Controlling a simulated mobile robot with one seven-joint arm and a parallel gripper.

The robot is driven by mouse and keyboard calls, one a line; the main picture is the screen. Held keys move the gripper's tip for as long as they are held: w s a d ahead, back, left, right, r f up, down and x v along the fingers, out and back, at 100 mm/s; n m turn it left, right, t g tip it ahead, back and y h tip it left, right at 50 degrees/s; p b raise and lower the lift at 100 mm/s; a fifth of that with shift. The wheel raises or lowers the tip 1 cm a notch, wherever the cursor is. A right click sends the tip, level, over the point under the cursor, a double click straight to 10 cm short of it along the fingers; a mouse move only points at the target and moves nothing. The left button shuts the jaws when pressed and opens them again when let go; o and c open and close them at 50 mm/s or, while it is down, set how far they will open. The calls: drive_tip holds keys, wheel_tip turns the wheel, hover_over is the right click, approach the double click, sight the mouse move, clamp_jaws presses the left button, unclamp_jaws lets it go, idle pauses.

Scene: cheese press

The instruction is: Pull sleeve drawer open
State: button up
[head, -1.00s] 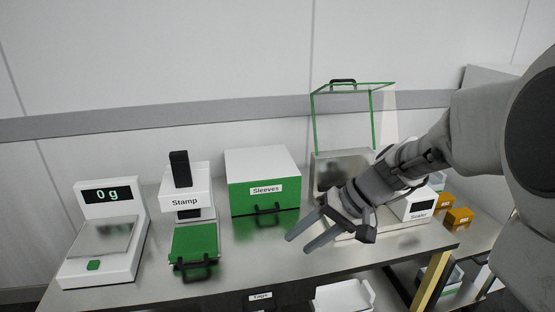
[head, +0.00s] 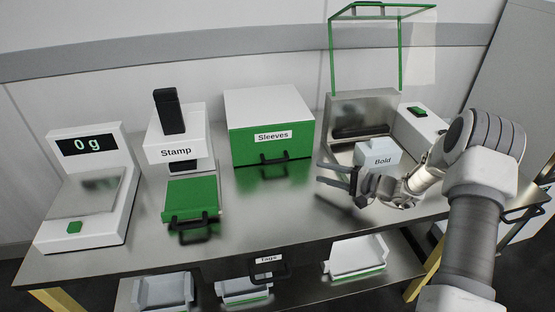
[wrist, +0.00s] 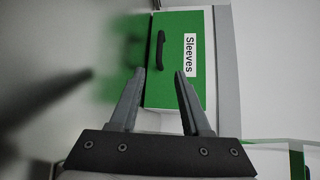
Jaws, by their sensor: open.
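The sleeve drawer (head: 250,144) is the green front of a white-topped box labelled "Sleeves" at the back middle of the bench. It looks shut. Its black handle (head: 273,158) is low on the front. In the wrist view my gripper (wrist: 163,73) is open and empty, apart from the handle.
The stamp (head: 177,150) and its green plate stand left of the box, with a scale (head: 95,150) further left. The bench before the drawer is clear.

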sight(279, 161)
drive_tip(key=b+x, duration=0.1)
drive_tip(key=x, duration=1.6)
drive_tip(key=shift+w+a+f+b, duration=0.1)
drive_tip(key=shift+w+b, duration=0.05)
drive_tip(key=shift+b, duration=0.2)
clamp_jaws()
idle(0.5)
